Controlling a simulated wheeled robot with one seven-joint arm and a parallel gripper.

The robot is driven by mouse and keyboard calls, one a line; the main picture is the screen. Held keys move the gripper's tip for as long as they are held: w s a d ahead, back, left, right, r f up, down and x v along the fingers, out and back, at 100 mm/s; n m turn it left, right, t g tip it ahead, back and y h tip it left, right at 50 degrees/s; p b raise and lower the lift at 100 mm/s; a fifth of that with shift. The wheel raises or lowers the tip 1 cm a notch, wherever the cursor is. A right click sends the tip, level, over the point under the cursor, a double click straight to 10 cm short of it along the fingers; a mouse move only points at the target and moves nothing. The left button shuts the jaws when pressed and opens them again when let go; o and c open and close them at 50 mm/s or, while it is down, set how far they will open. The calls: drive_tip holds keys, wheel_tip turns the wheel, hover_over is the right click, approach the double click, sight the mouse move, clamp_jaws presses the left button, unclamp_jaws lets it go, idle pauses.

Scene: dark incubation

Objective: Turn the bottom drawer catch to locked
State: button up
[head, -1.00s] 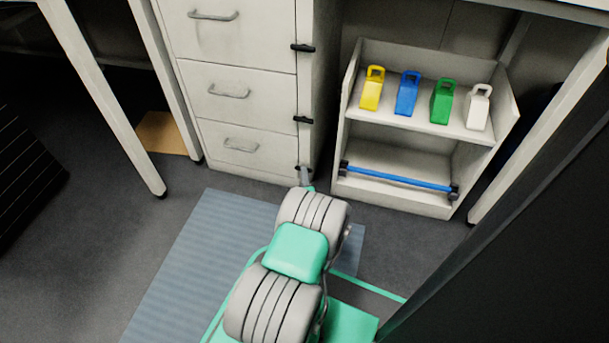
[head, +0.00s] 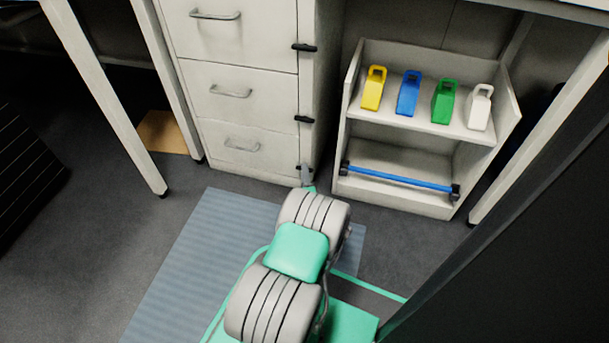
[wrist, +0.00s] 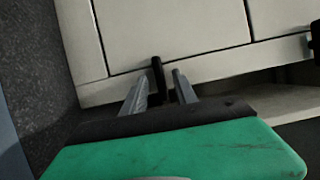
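The bottom drawer (head: 240,147) is the lowest of the white cabinet's drawers, and it looks closed. Its black catch (wrist: 157,76) lies across the seam between drawer front and side post in the wrist view, like the catches above it. In the head view the bottom catch is mostly hidden by my gripper (head: 305,177). In the wrist view my gripper (wrist: 161,86) is open, with one grey finger on each side of the catch. The left finger is close to the catch; a gap shows to the right finger. I cannot tell whether either finger touches it.
The middle catch (head: 303,119) and top catch (head: 304,47) are on the same post. A low white shelf unit (head: 432,205) stands just right, with several coloured handled blocks on top and a blue bar (head: 400,178) below. A table leg (head: 110,100) stands left.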

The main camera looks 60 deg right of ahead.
drive_tip(key=a+r+n+g+y+p, duration=0.2)
drive_tip(key=a+r+n+g+p, duration=0.4)
drive_tip(key=n, duration=0.8)
drive_tip(key=w+a+r+y+p, duration=0.1)
drive_tip(key=w+a+r+p, duration=0.1)
drive_tip(key=w+r, duration=0.3)
drive_tip(key=w+a+r+y+p, duration=0.1)
drive_tip(key=w+a+r+p, duration=0.2)
drive_tip(key=r, duration=0.8)
drive_tip(key=w+a+r+n+y+p, duration=0.1)
drive_tip(key=w+a+r+p, duration=0.1)
drive_tip(key=w+r+p, duration=0.3)
wheel_tip(320, 180, up, 4)
drive_tip(key=w, duration=0.2)
drive_tip(key=shift+w+a+f+g, duration=0.15)
drive_tip(key=shift+w+a+g, duration=0.1)
drive_tip(key=shift+w+g, duration=0.1)
